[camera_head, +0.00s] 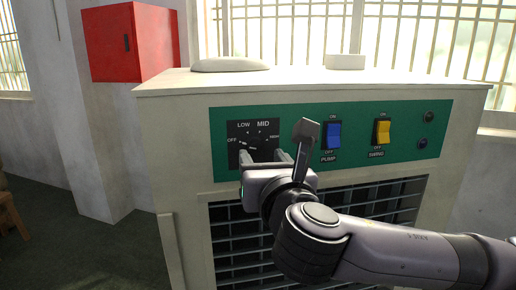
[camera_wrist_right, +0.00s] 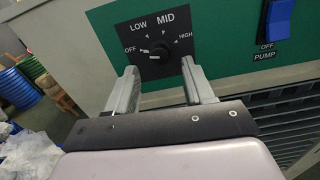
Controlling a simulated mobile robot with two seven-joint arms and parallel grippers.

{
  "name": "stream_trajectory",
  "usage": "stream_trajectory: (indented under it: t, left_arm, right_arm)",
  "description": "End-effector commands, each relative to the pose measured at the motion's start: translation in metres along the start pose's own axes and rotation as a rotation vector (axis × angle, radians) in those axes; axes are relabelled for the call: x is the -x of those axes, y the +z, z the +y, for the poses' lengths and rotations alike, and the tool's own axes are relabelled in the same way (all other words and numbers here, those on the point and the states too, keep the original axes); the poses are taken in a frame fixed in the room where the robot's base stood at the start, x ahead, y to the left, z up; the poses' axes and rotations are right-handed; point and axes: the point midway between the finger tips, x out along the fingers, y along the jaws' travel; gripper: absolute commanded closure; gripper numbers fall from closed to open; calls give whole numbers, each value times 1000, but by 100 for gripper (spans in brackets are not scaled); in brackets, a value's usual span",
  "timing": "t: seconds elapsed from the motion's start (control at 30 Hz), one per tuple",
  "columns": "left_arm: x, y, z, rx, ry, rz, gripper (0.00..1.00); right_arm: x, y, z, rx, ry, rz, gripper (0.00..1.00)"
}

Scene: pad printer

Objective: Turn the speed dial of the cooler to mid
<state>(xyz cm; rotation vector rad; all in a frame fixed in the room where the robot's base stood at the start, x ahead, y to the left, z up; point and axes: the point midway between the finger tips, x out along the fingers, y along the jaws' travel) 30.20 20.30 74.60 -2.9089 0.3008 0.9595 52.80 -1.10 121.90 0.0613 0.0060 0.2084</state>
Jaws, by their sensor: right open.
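The cooler's speed dial (camera_head: 248,146) is a dark knob on a black plate marked OFF, LOW, MID and HIGH, at the left of the green panel. It also shows in the wrist view (camera_wrist_right: 160,51), where its pale mark seems to point left, toward OFF. MID is printed above the knob. My right gripper (camera_head: 264,157) is open, just in front of and below the dial. In the wrist view its two fingers (camera_wrist_right: 160,68) stand apart on either side below the knob, with nothing between them. Contact with the knob cannot be told. My left gripper is out of view.
On the green panel (camera_head: 290,118), right of the dial, are a blue pump switch (camera_head: 333,135) and a yellow swing switch (camera_head: 382,131). A vent grille (camera_head: 395,200) lies below. A red box (camera_head: 132,42) hangs on the wall at left.

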Motion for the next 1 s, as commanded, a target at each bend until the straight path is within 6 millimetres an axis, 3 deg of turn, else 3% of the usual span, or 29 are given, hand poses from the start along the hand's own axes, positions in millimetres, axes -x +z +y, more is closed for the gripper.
stream_trajectory:
  t: [0.33,0.77,0.9,0.93,1.0]
  left_arm:
    - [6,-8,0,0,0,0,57]
    - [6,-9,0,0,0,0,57]
    - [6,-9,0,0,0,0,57]
    - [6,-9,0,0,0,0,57]
    - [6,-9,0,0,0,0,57]
  right_arm:
    - [-39,1,1,-3,0,0,47]
    - [-46,0,0,-3,2,0,47]
    - [-46,0,0,-3,2,0,93]
    - [-46,0,0,-3,2,0,100]
    - [-46,0,0,-4,2,0,100]
